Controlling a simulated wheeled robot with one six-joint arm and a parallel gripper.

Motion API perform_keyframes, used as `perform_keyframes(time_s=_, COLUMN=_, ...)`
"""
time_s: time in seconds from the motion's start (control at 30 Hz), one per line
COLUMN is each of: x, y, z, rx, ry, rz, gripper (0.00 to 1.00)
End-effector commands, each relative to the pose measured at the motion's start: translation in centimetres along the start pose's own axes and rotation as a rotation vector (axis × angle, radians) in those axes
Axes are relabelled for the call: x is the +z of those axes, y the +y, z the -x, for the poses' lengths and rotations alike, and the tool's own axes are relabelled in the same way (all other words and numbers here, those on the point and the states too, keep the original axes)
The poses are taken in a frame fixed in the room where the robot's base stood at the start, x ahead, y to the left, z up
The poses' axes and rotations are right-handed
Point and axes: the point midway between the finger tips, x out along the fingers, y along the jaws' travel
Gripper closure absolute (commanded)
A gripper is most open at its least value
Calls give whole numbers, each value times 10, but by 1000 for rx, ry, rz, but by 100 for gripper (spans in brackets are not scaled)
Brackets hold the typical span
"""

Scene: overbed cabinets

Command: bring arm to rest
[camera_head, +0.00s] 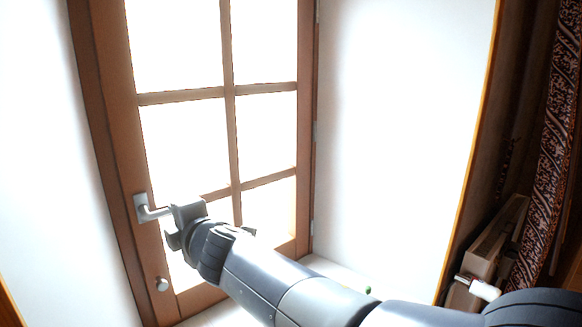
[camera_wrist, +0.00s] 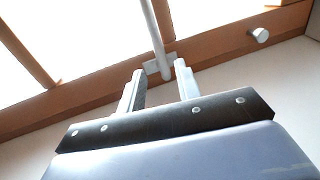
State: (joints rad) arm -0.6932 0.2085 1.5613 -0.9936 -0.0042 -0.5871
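My gripper (camera_head: 180,226) is in front of a wood-framed glass door (camera_head: 232,135), close to its silver lever handle (camera_head: 146,209). In the head view the gripper overlaps the free end of the lever. In the wrist view the two fingers of my gripper (camera_wrist: 159,70) stand apart with nothing held between them. The handle (camera_wrist: 154,30) shows beyond the fingertips, its mounting plate in line with the gap. I cannot tell whether a finger touches the lever. My arm stretches from the lower right of the head view to the door.
A round silver knob (camera_head: 162,285) sits below the handle on the door frame. White walls flank the door. At the right are dark wood, a patterned textile strip (camera_head: 552,140) and a wooden box-like piece (camera_head: 492,240) near my arm.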

Motion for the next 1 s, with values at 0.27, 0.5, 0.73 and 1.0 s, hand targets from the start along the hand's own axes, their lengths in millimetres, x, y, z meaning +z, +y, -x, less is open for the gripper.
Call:
perform_keyframes(time_s=0.27, x=0, y=0, z=-44, rx=-1, ry=0, rz=1, gripper=68)
perform_keyframes(time_s=0.5, x=0, y=0, z=-79, rx=-1, ry=0, rz=-1, gripper=68)
perform_keyframes(time_s=0.73, x=0, y=-5, z=-84, rx=-1, ry=24, rz=-125, gripper=68)
perform_keyframes(time_s=1.0, x=-1, y=-8, z=-84, rx=0, ry=44, rz=-219, gripper=68)
